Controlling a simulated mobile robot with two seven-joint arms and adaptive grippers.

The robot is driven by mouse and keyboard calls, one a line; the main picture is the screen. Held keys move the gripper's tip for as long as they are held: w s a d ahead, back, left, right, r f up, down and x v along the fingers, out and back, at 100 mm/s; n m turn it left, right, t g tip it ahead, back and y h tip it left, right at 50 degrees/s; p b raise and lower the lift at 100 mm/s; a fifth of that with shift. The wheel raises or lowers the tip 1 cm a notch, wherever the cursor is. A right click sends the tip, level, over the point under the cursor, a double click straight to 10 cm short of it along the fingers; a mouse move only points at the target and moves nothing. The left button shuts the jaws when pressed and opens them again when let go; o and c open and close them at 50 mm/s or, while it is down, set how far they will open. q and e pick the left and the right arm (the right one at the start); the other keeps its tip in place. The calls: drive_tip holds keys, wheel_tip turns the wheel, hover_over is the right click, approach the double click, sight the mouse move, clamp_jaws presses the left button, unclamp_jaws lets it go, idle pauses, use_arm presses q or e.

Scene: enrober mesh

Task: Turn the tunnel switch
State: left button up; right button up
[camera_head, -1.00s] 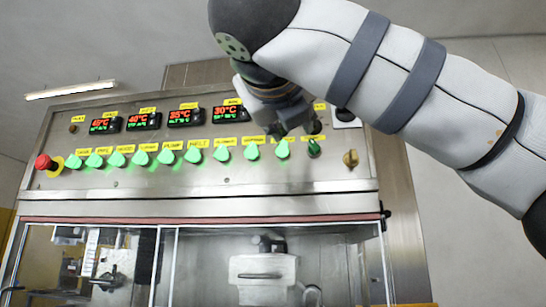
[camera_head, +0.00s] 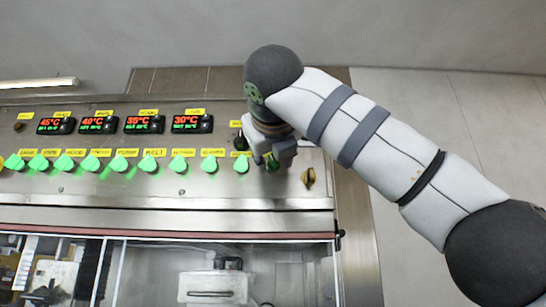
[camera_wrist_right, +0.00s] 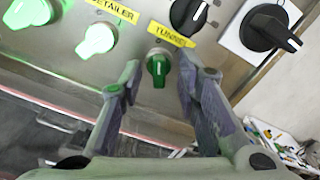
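The tunnel switch (camera_wrist_right: 158,70) is a dark green, unlit knob with a pale mark, under the yellow label "TUNNEL" (camera_wrist_right: 171,34). In the wrist view its handle stands nearly upright. In the head view the switch (camera_head: 272,164) is partly hidden by my right gripper (camera_head: 273,155), at the right end of the green switch row. In the wrist view the right gripper's two fingers (camera_wrist_right: 159,80) are open, one on each side of the knob. Gaps show between the fingers and the knob, and I cannot see any contact. My left gripper is not in view.
The lit green detailer switch (camera_wrist_right: 97,39) is just left of the left finger. A black knob (camera_wrist_right: 188,15) and a larger black rotary switch (camera_wrist_right: 270,30) sit nearby. A brass-coloured knob (camera_head: 308,177) is to the right. Temperature displays (camera_head: 192,123) line the panel above the switches.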

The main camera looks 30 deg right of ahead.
drive_tip(key=shift+c, duration=0.6)
clamp_jaws()
drive_tip(key=shift+n, duration=0.4)
drive_tip(key=shift+o, duration=0.6)
unclamp_jaws()
drive_tip(key=shift+a, duration=0.1)
drive_tip(key=v, duration=1.2)
drive_tip(key=shift+s, duration=0.1)
